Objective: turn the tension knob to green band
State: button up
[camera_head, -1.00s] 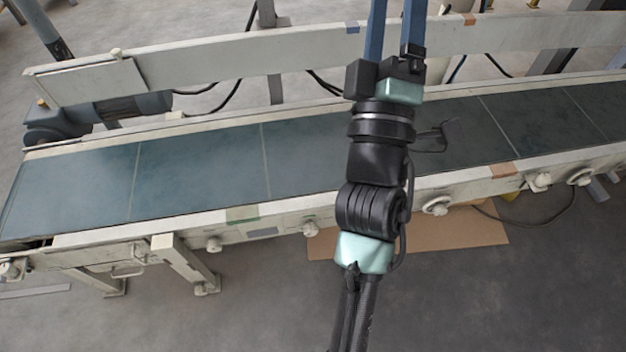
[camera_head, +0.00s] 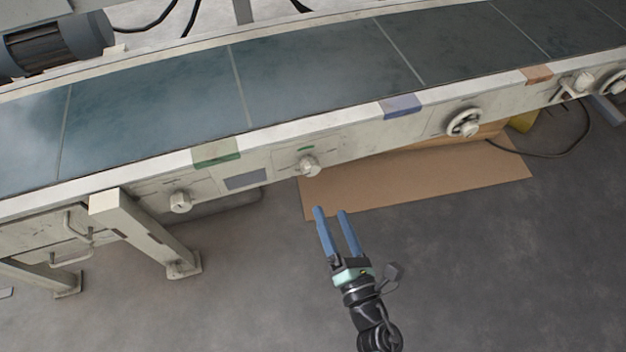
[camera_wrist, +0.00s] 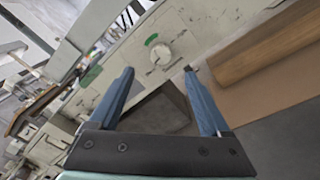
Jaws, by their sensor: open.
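A pale round knob (camera_head: 308,166) sits on the conveyor's side panel, with a short green band above it; I take it as the tension knob. In the wrist view the knob (camera_wrist: 160,56) and its curved green band (camera_wrist: 152,39) show ahead, beyond the fingertips. My gripper (camera_head: 331,210) is open and empty, with two blue fingers, below and in front of the knob and apart from it. In the wrist view my gripper (camera_wrist: 158,72) has its fingers spread wide. The knob's pointer is too small to read.
Another knob (camera_head: 180,202) sits to the left and a handwheel (camera_head: 463,123) to the right. A conveyor leg (camera_head: 150,232) stands at left. Cardboard (camera_head: 420,178) lies on the floor below the panel. The floor in front is clear.

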aim_at(312, 172)
jog(key=b+x, duration=0.1)
jog(key=x, duration=0.2)
jog(key=b+x, duration=0.2)
jog(key=x, duration=0.2)
jog(key=f+b+x, duration=0.1)
jog(key=x, duration=0.3)
jog(key=shift+w+a, duration=0.1)
jog(key=shift+a, duration=0.05)
jog(key=shift+w+a+r+b, duration=0.1)
jog(key=shift+w+b, duration=0.1)
jog(key=shift+w, duration=0.15)
jog(key=shift+w+a+b, duration=0.15)
jog(key=shift+w+b, duration=0.05)
jog(key=shift+w, duration=0.1)
grip_shut()
